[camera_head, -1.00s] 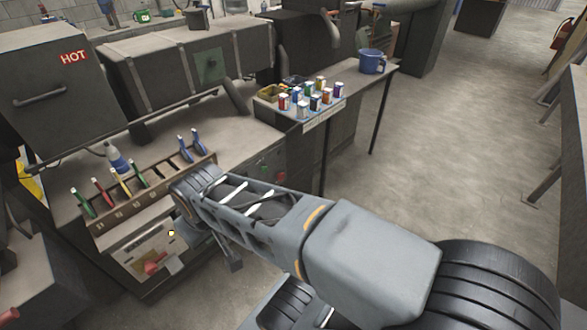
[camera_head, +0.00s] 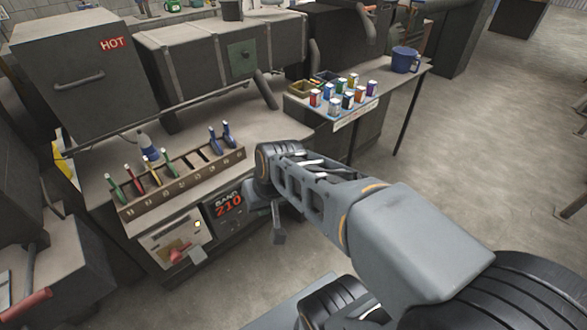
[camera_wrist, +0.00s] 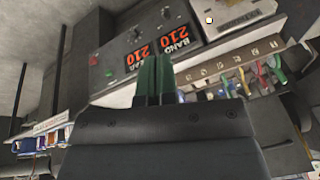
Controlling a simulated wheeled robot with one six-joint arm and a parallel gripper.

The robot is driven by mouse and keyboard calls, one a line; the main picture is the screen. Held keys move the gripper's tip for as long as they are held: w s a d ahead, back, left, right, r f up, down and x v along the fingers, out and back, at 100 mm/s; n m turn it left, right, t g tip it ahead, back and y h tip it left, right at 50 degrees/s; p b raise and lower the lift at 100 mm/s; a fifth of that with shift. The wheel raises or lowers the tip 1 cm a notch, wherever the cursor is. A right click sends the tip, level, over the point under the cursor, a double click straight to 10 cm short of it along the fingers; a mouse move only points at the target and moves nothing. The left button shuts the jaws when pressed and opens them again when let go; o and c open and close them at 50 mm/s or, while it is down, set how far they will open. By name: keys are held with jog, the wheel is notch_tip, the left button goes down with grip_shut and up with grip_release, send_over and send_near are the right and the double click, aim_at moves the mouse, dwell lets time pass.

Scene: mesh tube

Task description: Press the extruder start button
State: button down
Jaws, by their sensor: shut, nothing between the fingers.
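The dark control panel on the bench front shows in the wrist view, turned upside down. A small green button (camera_wrist: 108,72) and a red button (camera_wrist: 93,60) sit on it, left of two orange 210 displays (camera_wrist: 137,62). I can read no label naming the start button. My gripper (camera_wrist: 154,62) is shut and empty, with its dark green fingers pointing at the panel near the lower display. The green button is to the left of the fingertips, apart from them.
A rack (camera_head: 180,188) of coloured-handled tools stands on the bench above the panel. A pale panel (camera_head: 170,240) with a red handle and white round spot is beside the displays. Open floor lies right.

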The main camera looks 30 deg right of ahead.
jog(key=w+d+f+m+t+y+b, duration=0.1)
jog(key=w+d+f+m+t+y, duration=0.1)
jog(key=w+d+f+m, duration=0.4)
jog(key=w+d+f+m+t+y+b, duration=0.1)
jog(key=w+d+f+m, duration=0.25)
jog(key=w, duration=0.55)
jog(key=w+d+f+m+t+h, duration=0.1)
jog(key=d+f+m+h, duration=0.1)
jog(key=d+f+m, duration=0.4)
jog(key=d+f+m+t+h+b, duration=0.1)
jog(key=d+f+m+h, duration=0.1)
jog(key=d+f+m, duration=0.5)
jog(key=d+f, duration=0.2)
jog(key=d, duration=0.4)
jog(key=shift+w+d+f+t+h+b, duration=0.3)
jog(key=shift+w+d+f+h, duration=0.05)
jog(key=shift+w+f+h, duration=0.05)
jog(key=shift+w, duration=0.1)
jog(key=w+a+p, duration=0.1)
jog(key=w+p, duration=0.2)
jog(key=w, duration=0.5)
jog(key=shift+w+a, duration=0.25)
jog(key=shift+a, duration=0.05)
jog(key=shift+w, duration=0.1)
